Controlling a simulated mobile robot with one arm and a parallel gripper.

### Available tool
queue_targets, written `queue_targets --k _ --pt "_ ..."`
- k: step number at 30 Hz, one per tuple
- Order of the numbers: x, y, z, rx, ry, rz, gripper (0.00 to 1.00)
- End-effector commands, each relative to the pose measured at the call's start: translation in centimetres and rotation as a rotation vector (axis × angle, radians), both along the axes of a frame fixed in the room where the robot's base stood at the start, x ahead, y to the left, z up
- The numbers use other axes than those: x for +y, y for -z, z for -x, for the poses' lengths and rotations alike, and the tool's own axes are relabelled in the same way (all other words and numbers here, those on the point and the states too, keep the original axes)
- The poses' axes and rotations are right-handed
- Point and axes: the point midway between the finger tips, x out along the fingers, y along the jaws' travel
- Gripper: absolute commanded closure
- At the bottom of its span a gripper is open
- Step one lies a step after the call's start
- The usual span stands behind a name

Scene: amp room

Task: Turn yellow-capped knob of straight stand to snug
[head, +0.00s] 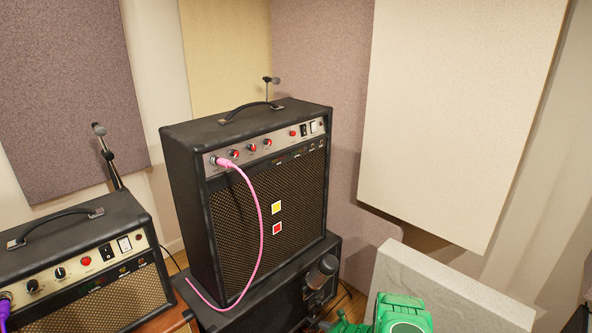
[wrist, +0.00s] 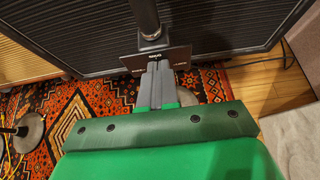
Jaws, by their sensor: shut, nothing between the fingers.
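My gripper (wrist: 160,67) is shut, with its two grey fingers together and nothing between them. Its tips are at a small dark plate (wrist: 178,58) with tiny white lettering on a dark upright stand (wrist: 145,18) in the wrist view. I cannot tell if they touch it. No yellow cap shows in either view; the knob may be hidden behind the fingers or the plate.
A pink cable (head: 262,235) hangs across the tall amp's front. A smaller amp (head: 75,265) stands at left, with another microphone (head: 105,145) behind it. A pale slab (head: 440,290) is at right. In the wrist view a round base (wrist: 30,130) sits on the patterned rug (wrist: 75,110).

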Motion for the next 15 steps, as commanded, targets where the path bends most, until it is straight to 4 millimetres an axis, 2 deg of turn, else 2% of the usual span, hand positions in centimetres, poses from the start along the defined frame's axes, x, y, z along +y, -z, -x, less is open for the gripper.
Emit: queue_targets --k 15 --pt "0.75 -0.04 0.76 -0.002 0.0 0.0 1.0"
